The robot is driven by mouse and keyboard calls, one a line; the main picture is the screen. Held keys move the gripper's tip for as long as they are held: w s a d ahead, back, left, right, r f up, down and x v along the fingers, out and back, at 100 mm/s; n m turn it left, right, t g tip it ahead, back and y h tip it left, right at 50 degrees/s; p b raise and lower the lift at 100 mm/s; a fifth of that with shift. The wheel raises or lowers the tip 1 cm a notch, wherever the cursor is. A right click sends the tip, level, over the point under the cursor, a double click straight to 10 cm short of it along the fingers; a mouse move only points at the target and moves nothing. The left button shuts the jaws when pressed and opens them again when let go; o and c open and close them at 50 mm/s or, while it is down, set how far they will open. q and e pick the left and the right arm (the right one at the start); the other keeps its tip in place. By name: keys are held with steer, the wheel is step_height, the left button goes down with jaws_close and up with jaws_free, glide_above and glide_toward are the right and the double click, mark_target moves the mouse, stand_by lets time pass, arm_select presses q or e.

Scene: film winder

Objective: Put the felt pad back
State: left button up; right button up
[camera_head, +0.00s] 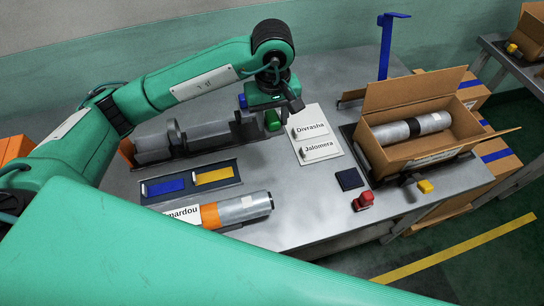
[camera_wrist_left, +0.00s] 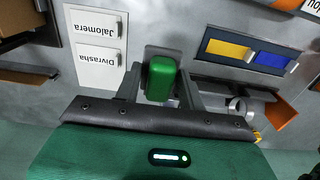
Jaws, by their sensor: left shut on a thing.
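My left gripper (camera_head: 273,117) is over the middle of the metal table, pointing down. It is shut on a small green block (camera_wrist_left: 161,78), which shows between the two fingers in the left wrist view and just below the gripper in the head view (camera_head: 272,121). The block looks like the felt pad, but its material cannot be made out. A grey patch shows behind it in the wrist view; I cannot tell whether the block touches it. A dark square (camera_head: 349,179) lies flat on the table to the right. My right gripper is not in view.
A white label board (camera_head: 318,150) lies right of the gripper. A tray (camera_head: 190,182) with blue and yellow pieces and a wrapped roll (camera_head: 240,208) lie in front. A red object (camera_head: 363,201) is near the edge. An open carton (camera_head: 405,105) holds a roll. A blue post (camera_head: 386,50) stands behind.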

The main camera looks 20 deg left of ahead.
arm_select(q)
steer(key=p, duration=0.2)
glide_above(272, 163)
step_height(272, 163, down, 11)
steer(key=shift+f, duration=0.55)
step_height(272, 163, down, 3)
steer(key=shift+f+p, duration=0.2)
steer(key=shift+p, duration=0.4)
steer(key=shift+f, duration=0.25)
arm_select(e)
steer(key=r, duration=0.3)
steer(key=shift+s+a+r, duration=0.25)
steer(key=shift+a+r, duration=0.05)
arm_select(q)
steer(key=shift+f+b, duration=0.2)
steer(key=shift+b, duration=0.1)
steer(key=o, duration=1)
steer(key=shift+r, duration=0.1)
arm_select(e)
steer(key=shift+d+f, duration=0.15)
